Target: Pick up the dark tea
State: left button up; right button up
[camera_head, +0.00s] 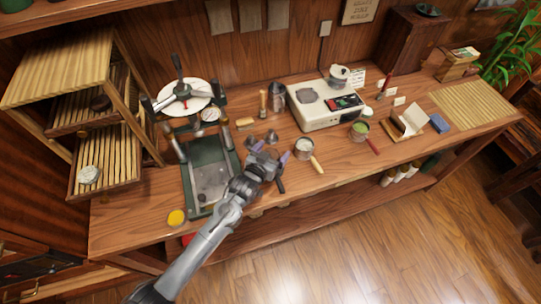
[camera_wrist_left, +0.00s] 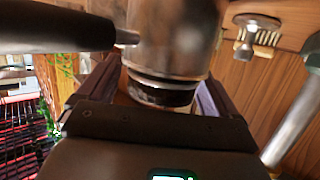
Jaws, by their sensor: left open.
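My left gripper (camera_head: 271,155) is at the front middle of the table, its jaws open. In the left wrist view its purple-padded fingers (camera_wrist_left: 160,95) stand on either side of a round metal cup (camera_wrist_left: 178,42). A black handle (camera_wrist_left: 60,30) reaches the cup from the left. I cannot tell whether the fingers touch the cup. In the head view the gripper hides the cup, and a black handle (camera_head: 281,185) pokes out beside it. No dark tea shows; I cannot see what the cup holds. My right gripper is not in view.
A cup of pale contents (camera_head: 304,146) with a wooden handle is close on the right. A cup of green contents (camera_head: 360,129) has a red handle. Small metal pieces (camera_head: 271,137) stand behind the gripper.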

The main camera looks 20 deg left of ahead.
pick_arm(q)
jog(key=shift+w+f, duration=0.1)
jog(key=shift+w, duration=0.1)
jog(key=shift+c, duration=0.2)
jog(key=c, duration=1.3)
jog(key=shift+o, duration=0.2)
